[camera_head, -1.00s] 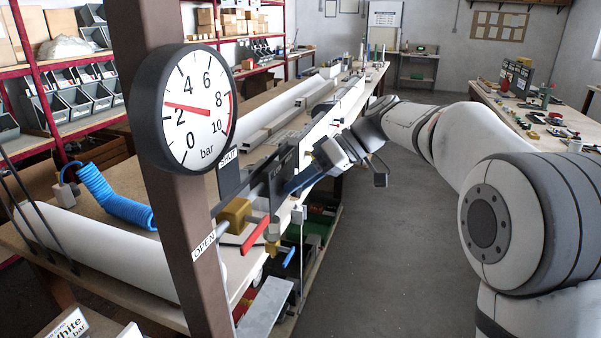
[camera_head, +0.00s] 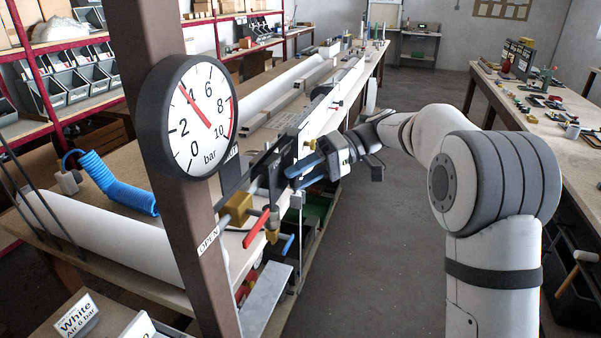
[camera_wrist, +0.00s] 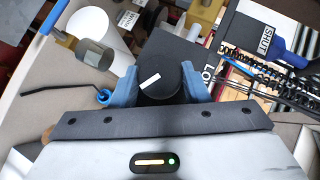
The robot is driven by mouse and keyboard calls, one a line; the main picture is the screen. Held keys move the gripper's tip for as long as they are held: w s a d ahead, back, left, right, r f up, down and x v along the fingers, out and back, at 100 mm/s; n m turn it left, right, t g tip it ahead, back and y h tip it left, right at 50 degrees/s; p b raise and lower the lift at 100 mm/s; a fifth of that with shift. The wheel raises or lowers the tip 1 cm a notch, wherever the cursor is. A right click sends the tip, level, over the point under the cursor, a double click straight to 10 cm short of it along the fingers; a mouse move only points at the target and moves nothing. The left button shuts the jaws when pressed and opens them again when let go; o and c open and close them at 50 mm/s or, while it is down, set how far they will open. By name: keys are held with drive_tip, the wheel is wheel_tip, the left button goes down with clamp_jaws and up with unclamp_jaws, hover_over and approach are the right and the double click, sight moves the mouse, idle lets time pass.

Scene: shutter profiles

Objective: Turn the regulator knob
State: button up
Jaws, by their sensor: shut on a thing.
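The black regulator knob (camera_wrist: 166,72) with a white mark sits between the two blue fingers of my gripper (camera_wrist: 160,88) in the wrist view. The fingers are shut on its sides, and the white mark is tilted, rising to the right. In the head view my gripper (camera_head: 305,171) reaches the dark regulator (camera_head: 272,180) from the right; the knob is not clear there. The round pressure gauge (camera_head: 187,118) on the brown post has its red needle pointing up-left, around 4 bar.
A red lever handle (camera_head: 256,230) and a brass valve body (camera_head: 238,208) are close to the regulator. A blue coiled hose (camera_head: 118,190) and white profiles lie on the bench. A "White" sign (camera_head: 78,318) stands at front left. The floor to the right (camera_head: 370,250) is clear.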

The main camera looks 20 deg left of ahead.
drive_tip(key=o, duration=1)
drive_tip(key=shift+c, duration=0.2)
drive_tip(key=shift+w, duration=0.1)
drive_tip(key=b+v, duration=0.1)
drive_tip(key=v, duration=0.6)
drive_tip(key=shift+w+d+r, duration=0.15)
drive_tip(key=shift+w+d, duration=0.05)
drive_tip(key=shift+d, duration=0.1)
drive_tip(key=s+d+f+m+t+h, duration=0.5)
drive_tip(key=s+d+f+m, duration=0.1)
drive_tip(key=s+d, duration=0.6)
drive_tip(key=s+d+f+m+t+h, duration=0.5)
drive_tip(key=s+d+f, duration=0.3)
drive_tip(key=s+d, duration=0.4)
drive_tip(key=shift+s+d+f+m+t+h, duration=0.2)
drive_tip(key=shift+s+d+m+t+h, duration=0.2)
drive_tip(key=shift+s+t+h, duration=0.2)
drive_tip(key=shift+a, duration=0.1)
